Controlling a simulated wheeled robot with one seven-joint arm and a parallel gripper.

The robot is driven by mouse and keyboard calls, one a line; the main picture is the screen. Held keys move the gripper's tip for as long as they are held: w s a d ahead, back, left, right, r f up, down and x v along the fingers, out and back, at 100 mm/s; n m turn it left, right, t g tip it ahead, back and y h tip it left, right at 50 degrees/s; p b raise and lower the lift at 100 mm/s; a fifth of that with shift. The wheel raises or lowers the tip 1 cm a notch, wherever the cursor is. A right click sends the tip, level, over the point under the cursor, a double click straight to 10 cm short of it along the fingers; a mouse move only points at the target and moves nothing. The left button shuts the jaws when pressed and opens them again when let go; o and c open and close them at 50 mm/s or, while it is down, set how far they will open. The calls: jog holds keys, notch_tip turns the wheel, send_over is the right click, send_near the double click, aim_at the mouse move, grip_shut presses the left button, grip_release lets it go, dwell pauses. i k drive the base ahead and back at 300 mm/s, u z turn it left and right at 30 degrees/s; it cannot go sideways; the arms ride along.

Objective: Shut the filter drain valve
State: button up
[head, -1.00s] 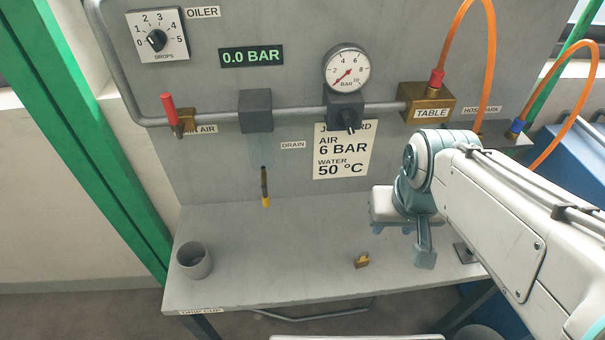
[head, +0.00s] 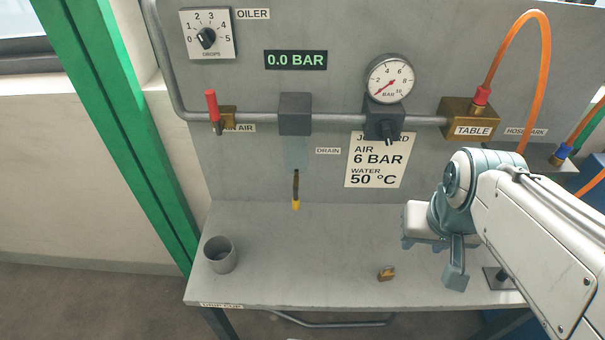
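The filter (head: 295,114) is a dark grey block on the air pipe. Below it hangs a thin dark stem (head: 296,184) with a yellow tip (head: 296,205), left of and below the DRAIN label (head: 328,151). I take this to be the drain valve; whether it is open or shut I cannot tell. My gripper (head: 432,250) is above the right part of the bench, well to the right of the stem and apart from it. It is partly hidden by my own arm, and its finger opening is not clear.
A grey cup (head: 220,255) stands at the bench's left and a small brass padlock (head: 386,274) lies near its front. A red-handled valve (head: 212,106), a gauge (head: 391,79) and an orange hose (head: 545,75) are above. The bench (head: 310,250) between cup and padlock is clear.

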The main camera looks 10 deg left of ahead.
aim_at(296, 199)
jog(key=z, duration=0.95)
jog(key=k, duration=1.3)
jog(key=u, duration=0.6)
jog(key=i, duration=0.5)
jog(key=u, duration=0.05)
